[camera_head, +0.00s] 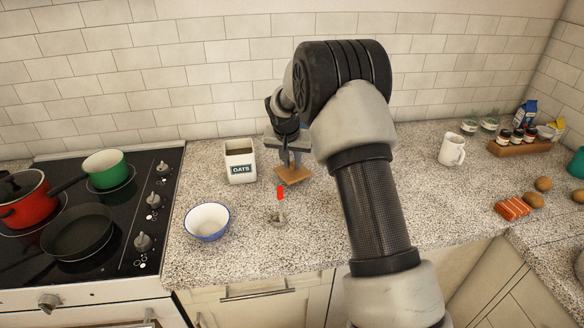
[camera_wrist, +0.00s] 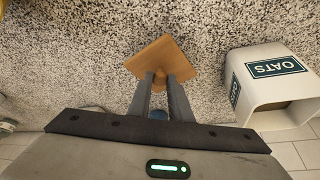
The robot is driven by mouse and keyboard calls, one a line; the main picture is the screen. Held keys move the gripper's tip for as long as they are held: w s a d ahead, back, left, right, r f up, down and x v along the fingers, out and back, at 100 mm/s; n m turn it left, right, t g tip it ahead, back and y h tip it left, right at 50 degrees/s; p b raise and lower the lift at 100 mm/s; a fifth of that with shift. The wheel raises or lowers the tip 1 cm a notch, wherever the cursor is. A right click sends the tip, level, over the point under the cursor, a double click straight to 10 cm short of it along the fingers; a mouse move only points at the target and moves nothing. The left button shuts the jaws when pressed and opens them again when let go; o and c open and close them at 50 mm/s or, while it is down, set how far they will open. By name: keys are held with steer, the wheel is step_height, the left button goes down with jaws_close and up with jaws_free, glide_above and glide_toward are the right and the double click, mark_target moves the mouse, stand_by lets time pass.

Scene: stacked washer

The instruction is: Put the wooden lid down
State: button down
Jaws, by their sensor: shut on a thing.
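The wooden lid (camera_head: 294,175) is a small square brown board just right of the oats canister in the head view. It also shows in the wrist view (camera_wrist: 171,56), with a small knob between my fingertips. My gripper (camera_head: 292,160) points down and is shut on the lid's knob; the fingers also show in the wrist view (camera_wrist: 161,82). The lid is at or just above the speckled counter (camera_head: 330,215); I cannot tell whether it touches. The white oats canister (camera_head: 240,161) stands open, without a cover, left of my gripper.
A blue-rimmed white bowl (camera_head: 207,221) stands front left of the lid. A small item with a red part (camera_head: 280,193) lies just in front of the lid. The stove (camera_head: 110,220) with pots is at the left. A white mug (camera_head: 451,149) stands right; counter between is clear.

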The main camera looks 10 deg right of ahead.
steer(key=shift+f, duration=1.05)
steer(key=shift+f, duration=0.1)
steer(key=shift+f, duration=0.2)
steer(key=c, duration=1.6)
jaws_free()
steer(key=shift+r, duration=0.15)
